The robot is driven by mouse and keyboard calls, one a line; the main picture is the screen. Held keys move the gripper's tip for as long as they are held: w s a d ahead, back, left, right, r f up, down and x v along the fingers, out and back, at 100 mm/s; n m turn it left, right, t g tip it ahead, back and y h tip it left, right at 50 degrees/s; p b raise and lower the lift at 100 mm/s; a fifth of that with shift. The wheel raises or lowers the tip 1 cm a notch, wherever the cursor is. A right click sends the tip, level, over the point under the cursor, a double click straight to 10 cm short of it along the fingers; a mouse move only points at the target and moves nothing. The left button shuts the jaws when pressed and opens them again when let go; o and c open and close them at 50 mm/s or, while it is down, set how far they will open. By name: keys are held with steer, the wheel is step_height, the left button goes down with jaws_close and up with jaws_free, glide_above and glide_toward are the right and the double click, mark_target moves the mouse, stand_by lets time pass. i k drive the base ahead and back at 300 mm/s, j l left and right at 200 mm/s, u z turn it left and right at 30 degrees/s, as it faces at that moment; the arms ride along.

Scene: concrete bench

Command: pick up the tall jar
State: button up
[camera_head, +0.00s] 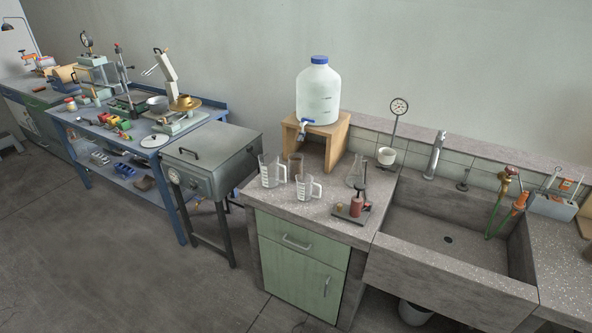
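A clear, brownish, straight-sided glass vessel (295,165) stands upright on the speckled concrete bench (335,222), in front of the left leg of a wooden stand. It looks most like the tall jar, but I cannot be sure of this. Two clear measuring jugs with white marks, the left jug (268,172) and the right jug (304,188), stand in front of it and may hide part of its base. My gripper is not in view.
A large water bottle (318,92) with a blue cap sits on the wooden stand (338,142). A conical flask (356,176) and a small tray with reddish bottles (355,207) stand to the right. A deep sink (445,238) is beyond. A grey metal box (212,160) stands left.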

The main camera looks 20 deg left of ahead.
mark_target(296, 168)
steer(key=i+j, duration=0.1)
steer(key=j, duration=0.65)
steer(key=i+j, duration=0.1)
steer(key=j, duration=0.6)
steer(key=i+j+z, duration=0.1)
steer(key=j, duration=0.65)
steer(key=i+j, duration=0.1)
steer(key=j, duration=0.3)
steer(key=i+j, duration=0.15)
steer(key=j, duration=0.3)
steer(key=i+j, duration=0.1)
steer(key=j, duration=0.3)
steer(key=i+j, duration=0.15)
steer(key=j, duration=0.3)
steer(key=i+j+z, duration=0.1)
steer(key=j, duration=0.3)
steer(key=i+j, duration=0.1)
steer(key=j, duration=0.3)
